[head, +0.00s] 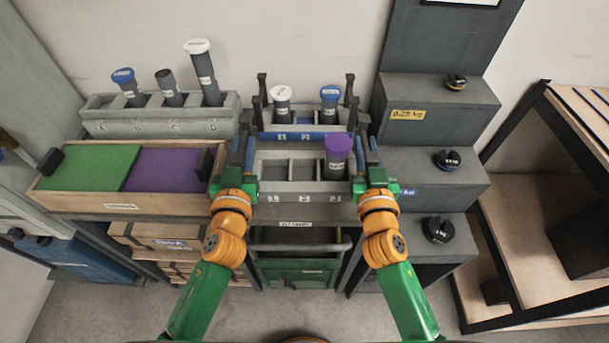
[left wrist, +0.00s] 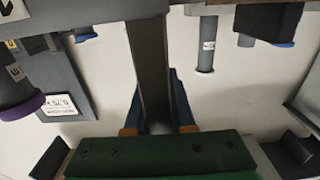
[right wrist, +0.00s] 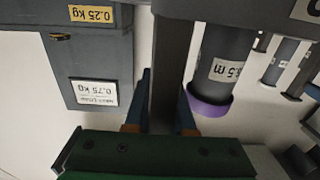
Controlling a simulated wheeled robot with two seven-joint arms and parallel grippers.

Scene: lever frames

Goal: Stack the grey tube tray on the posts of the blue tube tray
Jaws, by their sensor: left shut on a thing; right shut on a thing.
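The grey tube tray (head: 310,190) is held level between my two grippers, in front of the blue tube tray. A purple-capped tube (head: 337,160) stands in its right compartment; the other two compartments look empty. My left gripper (head: 243,160) is shut on the tray's left end and my right gripper (head: 368,160) on its right end. In the wrist views a grey bar of the tray, (left wrist: 150,70) and (right wrist: 170,70), lies between the fingers. The blue tube tray (head: 320,136) stands behind with dark upright posts (head: 262,88) at its corners. It holds a white-capped tube (head: 281,100) and a blue-capped tube (head: 329,98). Its lower front is partly hidden.
A grey rack (head: 160,125) with several tubes stands at back left. A wooden box (head: 120,200) with green and purple panels is close to my left gripper. Grey steps (head: 430,195) with black weights stand at right. A green drawer cabinet (head: 298,270) is below.

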